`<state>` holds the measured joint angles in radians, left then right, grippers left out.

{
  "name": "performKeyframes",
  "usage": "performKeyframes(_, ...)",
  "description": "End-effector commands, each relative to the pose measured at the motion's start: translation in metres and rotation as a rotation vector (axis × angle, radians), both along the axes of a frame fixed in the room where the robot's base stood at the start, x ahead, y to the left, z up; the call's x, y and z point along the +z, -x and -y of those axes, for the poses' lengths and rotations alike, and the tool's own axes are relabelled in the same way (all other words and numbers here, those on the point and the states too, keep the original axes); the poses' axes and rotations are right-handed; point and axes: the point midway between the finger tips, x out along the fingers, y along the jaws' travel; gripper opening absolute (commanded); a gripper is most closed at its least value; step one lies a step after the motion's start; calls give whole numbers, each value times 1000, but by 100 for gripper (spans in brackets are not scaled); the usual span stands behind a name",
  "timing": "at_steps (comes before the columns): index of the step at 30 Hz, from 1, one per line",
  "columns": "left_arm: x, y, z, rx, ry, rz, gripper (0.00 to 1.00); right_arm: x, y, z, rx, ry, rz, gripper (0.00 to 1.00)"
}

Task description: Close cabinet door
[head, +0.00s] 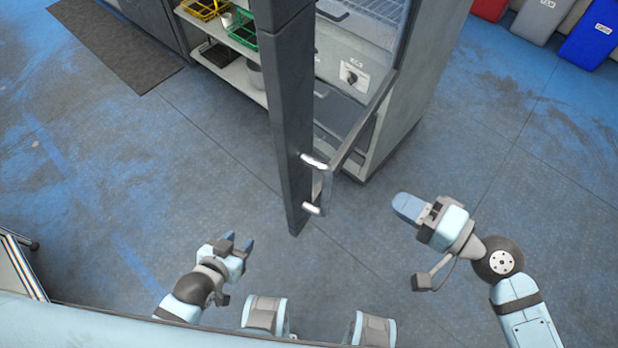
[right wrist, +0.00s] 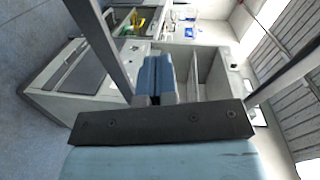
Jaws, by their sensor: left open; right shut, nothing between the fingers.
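The cabinet (head: 405,120) stands at the top centre of the head view, with a dial on its front. Its dark-framed door (head: 288,120) stands open and juts toward me. A silver handle (head: 328,188) sits near the door's close end. My left gripper (head: 238,246) is open and empty, left of the door and apart from it. My right gripper (head: 405,206) is shut and empty, right of the handle and apart from it. Its blue fingers (right wrist: 155,76) also show in the right wrist view, with the cabinet (right wrist: 75,80) behind them.
Shelves with yellow (head: 203,8) and green (head: 243,32) baskets stand behind the door. A dark mat (head: 115,42) lies at the upper left. Grey and blue bins (head: 592,38) stand at the upper right. The floor on both sides of the door is clear.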

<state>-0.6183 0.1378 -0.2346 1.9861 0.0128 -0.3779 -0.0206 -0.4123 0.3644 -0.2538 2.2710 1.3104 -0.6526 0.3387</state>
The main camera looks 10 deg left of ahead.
Motion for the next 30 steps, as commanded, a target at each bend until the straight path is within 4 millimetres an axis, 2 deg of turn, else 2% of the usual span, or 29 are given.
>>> performKeyframes(3, -7, 0, 1, -1, 1, 2, 43, 21, 8, -5, 76, -125, -52, 0)
performKeyframes(6, -6, -1, 1, -1, 2, 6, 43, 32, 11, -8, 108, -176, -77, 0)
performKeyframes(11, 3, -4, 1, -2, 3, 13, 43, 38, 7, -19, 115, -192, -85, 0)
performKeyframes(24, 35, -5, 0, -1, 2, 17, 43, 39, -31, -99, 114, -192, -84, 0)
performKeyframes(30, 40, -4, 0, -1, 0, 10, 43, 37, -44, -124, 112, -190, -85, 0)
